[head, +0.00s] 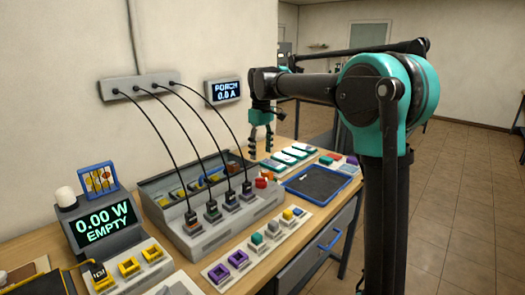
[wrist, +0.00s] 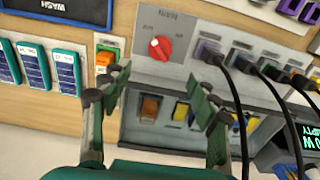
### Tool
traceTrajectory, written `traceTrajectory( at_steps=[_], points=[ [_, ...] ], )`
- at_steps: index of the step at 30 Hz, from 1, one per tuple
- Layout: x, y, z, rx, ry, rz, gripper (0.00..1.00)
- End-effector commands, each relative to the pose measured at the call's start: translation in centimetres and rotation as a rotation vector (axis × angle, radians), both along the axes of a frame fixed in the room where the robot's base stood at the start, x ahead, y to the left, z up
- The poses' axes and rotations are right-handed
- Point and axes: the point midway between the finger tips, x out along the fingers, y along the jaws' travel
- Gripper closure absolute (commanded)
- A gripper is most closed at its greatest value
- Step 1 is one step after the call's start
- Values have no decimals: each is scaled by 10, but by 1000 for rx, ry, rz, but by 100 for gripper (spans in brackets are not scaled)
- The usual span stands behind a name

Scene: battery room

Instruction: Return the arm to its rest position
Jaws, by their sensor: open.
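My gripper (head: 261,146) hangs at the end of my teal and black arm in the head view, fingers pointing down above the back of the bench. In the wrist view my gripper (wrist: 160,84) has its two fingers spread apart with nothing between them. Beyond the fingers are a grey panel with a red knob (wrist: 160,47) and a recess holding orange and yellow pieces. The arm reaches out leftward from its teal joint (head: 385,90) at the right, raised over the bench. The gripper appears clear of the things below.
The grey charging unit (head: 190,238) has several black cables running up to a wall strip (head: 140,84). A meter (head: 103,222) reads 0.00 W EMPTY. A blue-rimmed tray (head: 318,198) and teal-white packs (head: 290,155) lie on the bench. Open floor (head: 460,210) is at right.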

Motion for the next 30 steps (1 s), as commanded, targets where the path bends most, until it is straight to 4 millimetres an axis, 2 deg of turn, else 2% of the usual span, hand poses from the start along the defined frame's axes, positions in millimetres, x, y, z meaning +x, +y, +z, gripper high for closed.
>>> traceTrajectory(
  at_steps=[4, 8, 11, 15, 21, 24, 27, 30],
  points=[
    [-7, -22, -13, 9, -18, -55, 39],
    [-28, -70, -44, 31, -64, -182, 39],
    [-55, -114, -76, 53, -108, -306, 39],
    [-103, -167, -123, 84, -169, -474, 39],
    [-184, -225, -189, 127, -254, -697, 39],
    [-221, -243, -217, 146, -290, -788, 39],
    [-249, -255, -238, 161, -317, -856, 39],
    [-267, -261, -251, 170, -334, -897, 39]
  ],
)
